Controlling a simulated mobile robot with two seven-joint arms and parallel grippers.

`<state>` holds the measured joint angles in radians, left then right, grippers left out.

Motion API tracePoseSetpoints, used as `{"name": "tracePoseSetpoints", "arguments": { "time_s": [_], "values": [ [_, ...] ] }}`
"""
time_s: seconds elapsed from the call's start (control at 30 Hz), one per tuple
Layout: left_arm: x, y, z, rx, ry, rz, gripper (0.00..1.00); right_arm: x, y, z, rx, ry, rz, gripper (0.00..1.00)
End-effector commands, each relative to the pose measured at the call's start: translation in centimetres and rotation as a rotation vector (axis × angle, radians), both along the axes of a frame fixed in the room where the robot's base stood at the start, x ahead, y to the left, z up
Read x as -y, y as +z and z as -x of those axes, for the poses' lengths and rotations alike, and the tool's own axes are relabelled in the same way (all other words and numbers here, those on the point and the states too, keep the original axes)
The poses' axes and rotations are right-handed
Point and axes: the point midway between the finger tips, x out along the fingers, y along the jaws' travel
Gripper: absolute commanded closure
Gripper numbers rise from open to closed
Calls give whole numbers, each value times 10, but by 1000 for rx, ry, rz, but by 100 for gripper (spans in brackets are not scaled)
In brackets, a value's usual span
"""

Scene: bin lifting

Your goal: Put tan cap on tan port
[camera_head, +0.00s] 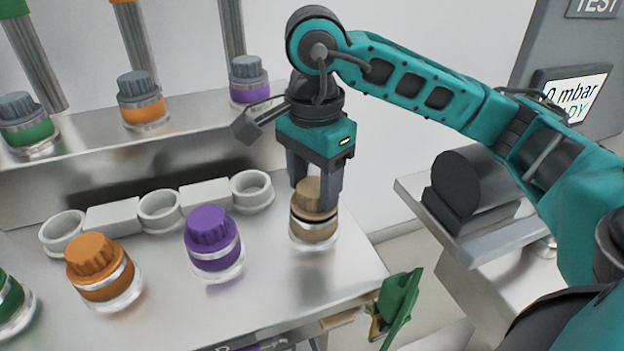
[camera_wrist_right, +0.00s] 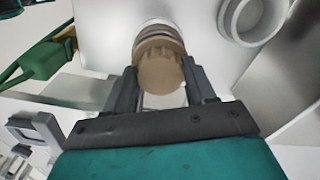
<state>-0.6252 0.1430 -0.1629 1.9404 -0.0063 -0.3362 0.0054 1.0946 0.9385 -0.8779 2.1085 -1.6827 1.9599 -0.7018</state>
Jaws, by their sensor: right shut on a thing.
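The tan cap (camera_head: 313,193) is a ridged knob at the right end of the row on the metal bench. It sits at the top of the tan port (camera_head: 314,229), which has a silver band and a clear base. A dark line shows between them, and I cannot tell whether the cap is fully seated. My right gripper (camera_head: 315,190) points down from above, shut on the tan cap with a finger at each side. The wrist view also shows the tan cap (camera_wrist_right: 160,74) between the fingers. My left gripper is not in view.
Purple (camera_head: 212,240) and orange (camera_head: 98,268) capped ports stand to the left on the bench. White ring holders (camera_head: 161,209) lie behind them. More capped ports (camera_head: 140,100) stand on the back shelf. A green object (camera_head: 399,308) is by the bench's right corner.

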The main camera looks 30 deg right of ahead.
Motion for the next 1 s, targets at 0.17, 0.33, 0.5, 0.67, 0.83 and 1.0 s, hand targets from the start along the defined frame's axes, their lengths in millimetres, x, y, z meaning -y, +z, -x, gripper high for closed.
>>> {"name": "tracePoseSetpoints", "arguments": {
  "time_s": [0.17,0.33,0.5,0.67,0.83,1.0],
  "values": [
    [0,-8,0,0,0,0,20,-5,-15,1,-18,8,-6,86],
    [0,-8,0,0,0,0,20,-5,-15,1,-17,6,-5,86],
    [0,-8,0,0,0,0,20,-5,-15,1,-17,6,-6,35],
    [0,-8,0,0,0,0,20,-6,-15,1,-20,9,-6,20],
    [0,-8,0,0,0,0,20,-6,-16,2,-21,10,-7,15],
    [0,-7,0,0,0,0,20,-6,-15,2,-22,10,-7,15]
  ]
}}
